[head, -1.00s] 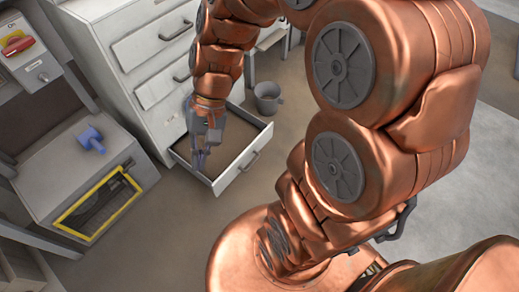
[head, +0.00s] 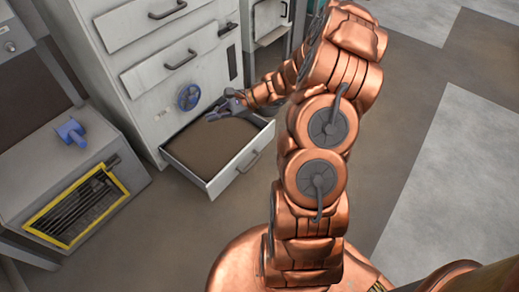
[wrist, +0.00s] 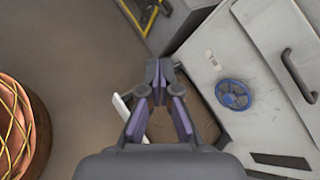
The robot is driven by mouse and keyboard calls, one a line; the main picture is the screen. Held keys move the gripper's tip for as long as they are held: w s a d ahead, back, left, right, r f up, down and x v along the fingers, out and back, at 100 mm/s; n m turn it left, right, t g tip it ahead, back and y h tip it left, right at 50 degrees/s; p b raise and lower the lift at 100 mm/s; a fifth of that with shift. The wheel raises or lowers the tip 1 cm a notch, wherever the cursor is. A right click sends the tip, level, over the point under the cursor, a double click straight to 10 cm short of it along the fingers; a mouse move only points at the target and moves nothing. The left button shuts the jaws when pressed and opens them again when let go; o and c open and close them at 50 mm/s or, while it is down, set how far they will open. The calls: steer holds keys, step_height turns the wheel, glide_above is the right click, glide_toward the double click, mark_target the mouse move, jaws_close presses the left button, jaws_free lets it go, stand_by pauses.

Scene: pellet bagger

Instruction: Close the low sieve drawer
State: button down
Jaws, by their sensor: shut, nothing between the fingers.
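The low sieve drawer (head: 232,172) is pulled out of the bottom of the grey cabinet, with its brown inside showing and a dark bar handle (head: 250,162) on its front. My gripper (head: 212,117) is above the rear part of the drawer, near the cabinet face. It is shut and empty, apart from the drawer handle. In the wrist view my fingers (wrist: 157,66) meet at the tips, with the brown drawer bottom (wrist: 197,112) and a pale drawer wall (wrist: 122,108) partly hidden behind them.
A blue handwheel (head: 189,97) sits on the cabinet face above the drawer. Shut upper drawers have bar handles (head: 180,60). At left stands a grey machine with a blue knob (head: 71,131) and a yellow-framed opening (head: 78,205). The floor before the drawer is clear.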

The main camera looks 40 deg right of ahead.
steer(key=d+f+m+t+h+b, duration=0.4)
steer(key=d+f+m, duration=0.3)
steer(key=d+f, duration=0.85)
steer(key=m+h+b, duration=0.4)
steer(key=m+b, duration=0.2)
steer(key=m, duration=0.1)
glide_toward(255, 142)
steer(key=b+x, duration=0.3)
steer(key=f+b+x, duration=0.1)
steer(key=x, duration=0.1)
steer(key=shift+s+b, duration=0.2)
steer(key=shift+b, duration=0.15)
steer(key=shift+w+a, duration=0.2)
steer(key=shift+w, duration=0.65)
steer(key=shift+w+r, duration=0.1)
